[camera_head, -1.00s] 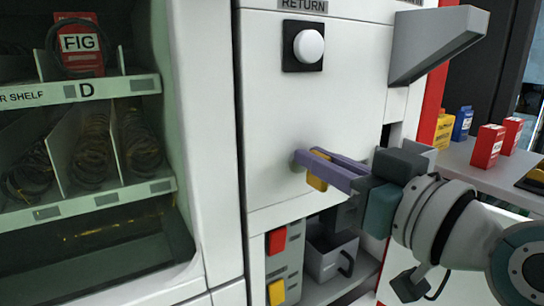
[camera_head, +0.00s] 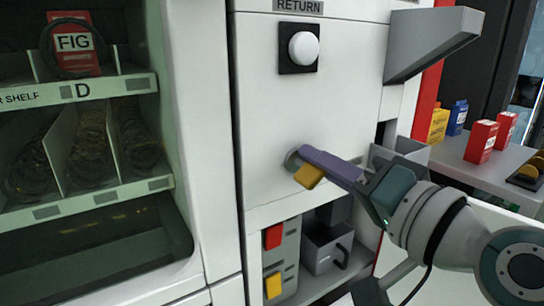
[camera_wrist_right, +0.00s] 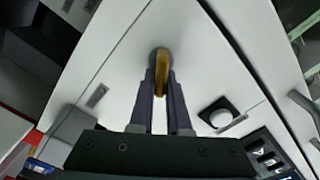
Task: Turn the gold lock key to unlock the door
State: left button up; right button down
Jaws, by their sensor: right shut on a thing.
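The gold key (camera_head: 309,176) sits in the round grey lock (camera_head: 291,160) on the white door panel (camera_head: 300,110). My right gripper (camera_head: 308,163) has its purple fingers at the lock, closed on the key. In the head view the key's flat head sticks out below the fingers, tilted. In the right wrist view the gold key (camera_wrist_right: 161,72) lies between the fingertips, partly covered by them, with the grey lock (camera_wrist_right: 158,56) behind it. The door panel looks closed. My left gripper is not in view.
A white button (camera_head: 305,47) is above the lock, and a grey chute (camera_head: 432,45) juts out at upper right. An open bay with a grey bin (camera_head: 325,249) is below. Red boxes (camera_head: 481,141) stand on a shelf at right. Glass-fronted product shelves (camera_head: 80,97) are at left.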

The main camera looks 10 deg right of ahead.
jog(key=m, duration=0.4)
jog(key=shift+d+f+m, duration=0.1)
jog(key=shift+f+m, duration=0.15)
jog(key=shift+m, duration=0.05)
jog(key=shift+f+m, duration=0.15)
jog(key=shift+m, duration=1.45)
jog(key=c, duration=0.9)
grip_release()
